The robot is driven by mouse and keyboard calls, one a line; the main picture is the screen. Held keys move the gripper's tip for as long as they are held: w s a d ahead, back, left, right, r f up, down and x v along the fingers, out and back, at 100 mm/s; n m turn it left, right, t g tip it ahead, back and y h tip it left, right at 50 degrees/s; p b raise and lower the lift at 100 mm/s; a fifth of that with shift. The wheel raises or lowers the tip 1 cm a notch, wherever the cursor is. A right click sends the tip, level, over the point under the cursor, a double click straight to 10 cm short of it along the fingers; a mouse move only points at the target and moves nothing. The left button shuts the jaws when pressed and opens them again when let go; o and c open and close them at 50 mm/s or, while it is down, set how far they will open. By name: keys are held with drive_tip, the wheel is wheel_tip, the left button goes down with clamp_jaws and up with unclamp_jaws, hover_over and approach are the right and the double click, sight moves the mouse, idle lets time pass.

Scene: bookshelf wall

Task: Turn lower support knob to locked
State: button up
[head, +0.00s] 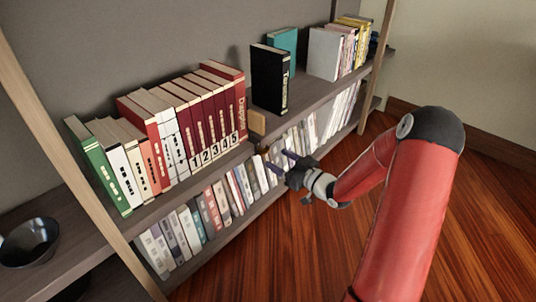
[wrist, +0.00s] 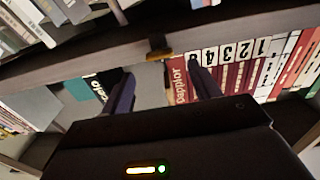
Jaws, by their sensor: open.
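In the wrist view, a small dark fitting with a brass-coloured piece (wrist: 159,49) sits on the shelf's front edge, between the two finger directions. It looks like the support knob, but I cannot tell its setting. In the head view I cannot make it out clearly. My gripper (head: 276,161) is in front of the bookcase, level with the lower row of books. In the wrist view my gripper (wrist: 162,85) has its two dark fingers spread apart with nothing between them. The fitting appears beyond the fingertips, apart from them.
The upper shelf (head: 175,196) holds numbered maroon books (head: 212,118), a tan block (head: 257,122) and a black book (head: 270,78). White and grey books (head: 184,232) fill the lower shelf. A dark bowl (head: 30,243) stands left. The wooden floor in front is clear.

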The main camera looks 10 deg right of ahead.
sight(267, 152)
drive_tip(key=shift+x, duration=2.8)
drive_tip(key=c, duration=1)
drive_tip(key=shift+m, duration=0.4)
drive_tip(key=m+p, duration=0.2)
drive_tip(key=m, duration=0.1)
drive_tip(key=shift+r+m+p, duration=0.1)
drive_tip(key=shift+m+p, duration=0.3)
drive_tip(key=m+p, duration=0.1)
drive_tip(key=m, duration=0.2)
drive_tip(key=shift+d+p, duration=0.1)
drive_tip(key=shift+p, duration=0.25)
drive_tip(key=shift+f+m+p, duration=0.2)
drive_tip(key=shift+m+p, duration=0.4)
drive_tip(key=shift+m, duration=1)
